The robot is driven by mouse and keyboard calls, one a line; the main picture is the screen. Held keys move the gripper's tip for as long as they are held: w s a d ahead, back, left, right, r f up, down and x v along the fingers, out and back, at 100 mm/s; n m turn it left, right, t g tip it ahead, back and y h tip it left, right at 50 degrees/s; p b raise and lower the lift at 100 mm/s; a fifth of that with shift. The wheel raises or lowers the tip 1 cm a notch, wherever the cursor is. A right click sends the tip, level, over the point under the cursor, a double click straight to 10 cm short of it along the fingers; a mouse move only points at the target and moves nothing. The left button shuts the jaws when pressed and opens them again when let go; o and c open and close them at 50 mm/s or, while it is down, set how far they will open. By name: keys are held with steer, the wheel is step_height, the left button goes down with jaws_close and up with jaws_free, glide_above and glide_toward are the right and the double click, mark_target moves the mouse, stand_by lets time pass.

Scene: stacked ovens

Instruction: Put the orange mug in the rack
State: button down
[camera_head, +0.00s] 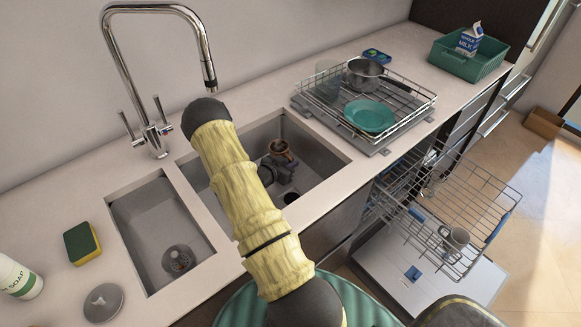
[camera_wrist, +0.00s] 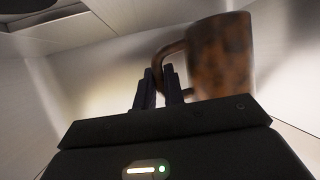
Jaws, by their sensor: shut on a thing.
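The orange mug, mottled orange-brown, is in the large sink basin in the head view (camera_head: 281,147). It fills the upper right of the wrist view (camera_wrist: 222,55). My gripper (camera_wrist: 158,78) is shut on the mug's handle, with the mug body beside the fingers. In the head view my gripper (camera_head: 276,163) is inside the basin, partly hidden by my arm. A wire dish rack (camera_head: 408,121) stands on the counter right of the sink. It holds a teal plate (camera_head: 370,115), a metal pot (camera_head: 363,74) and a clear glass (camera_head: 328,78).
An open dishwasher with a pulled-out wire rack (camera_head: 480,190) is below the counter, with a light mug (camera_head: 455,240) in it. A tall faucet (camera_head: 155,130) stands behind the sink. A green bin (camera_head: 470,66) with a milk carton is at the far right.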

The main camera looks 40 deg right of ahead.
steer(key=shift+f, duration=0.95)
steer(key=shift+f, duration=0.15)
steer(key=c, duration=1.5)
jaws_free()
steer(key=b+v, duration=0.1)
steer(key=v, duration=0.6)
steer(key=shift+a+r, duration=0.25)
steer(key=shift+a, duration=0.05)
